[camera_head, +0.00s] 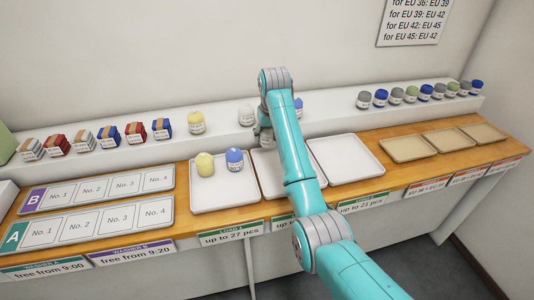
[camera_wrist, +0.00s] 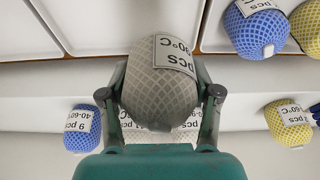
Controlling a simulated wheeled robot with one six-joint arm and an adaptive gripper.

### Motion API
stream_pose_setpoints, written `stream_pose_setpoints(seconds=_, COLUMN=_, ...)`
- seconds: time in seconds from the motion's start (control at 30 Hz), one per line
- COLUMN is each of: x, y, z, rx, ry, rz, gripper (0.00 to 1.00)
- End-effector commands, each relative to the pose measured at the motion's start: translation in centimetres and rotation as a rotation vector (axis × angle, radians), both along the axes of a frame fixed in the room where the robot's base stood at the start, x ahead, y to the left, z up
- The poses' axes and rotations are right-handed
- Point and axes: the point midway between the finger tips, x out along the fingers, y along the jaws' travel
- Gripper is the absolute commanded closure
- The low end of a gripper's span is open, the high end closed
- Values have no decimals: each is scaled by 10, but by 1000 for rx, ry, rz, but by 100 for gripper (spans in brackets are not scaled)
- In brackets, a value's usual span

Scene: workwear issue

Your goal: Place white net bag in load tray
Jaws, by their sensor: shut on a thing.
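My gripper (camera_wrist: 162,88) is shut on a net bag (camera_wrist: 158,100) with a white label. The bag looks pale grey-beige in the wrist view, with its mesh in shade. In the head view my arm mostly hides my gripper and this bag near the back edge of the middle load tray (camera_head: 272,184). The visible part of that tray is bare. The left load tray (camera_head: 225,200) holds a yellow net bag (camera_head: 205,164) and a blue net bag (camera_head: 235,159). The right load tray (camera_head: 345,160) is empty.
A white net bag (camera_head: 246,115) and a yellow one (camera_head: 196,122) stand on the back shelf (camera_head: 330,110). A blue bag (camera_head: 298,108) is partly hidden by my arm. Folded stacks stand left and several small bags right. Beige trays (camera_head: 408,149) lie at the right.

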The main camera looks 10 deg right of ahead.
Motion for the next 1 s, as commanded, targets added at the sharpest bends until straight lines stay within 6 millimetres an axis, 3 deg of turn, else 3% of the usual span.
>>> stream_pose_setpoints(seconds=0.1, x=0, y=0, z=-20, rx=0, ry=2, rz=0, gripper=73)
stream_pose_setpoints(seconds=0.33, x=0, y=0, z=-40, rx=0, ry=2, rz=0, gripper=73)
stream_pose_setpoints(seconds=0.57, x=0, y=0, z=-74, rx=0, ry=2, rz=0, gripper=73)
stream_pose_setpoints(seconds=0.97, x=0, y=0, z=-80, rx=0, ry=0, rz=0, gripper=73)
stream_pose_setpoints(seconds=1.0, x=0, y=0, z=-81, rx=0, ry=0, rz=0, gripper=35)
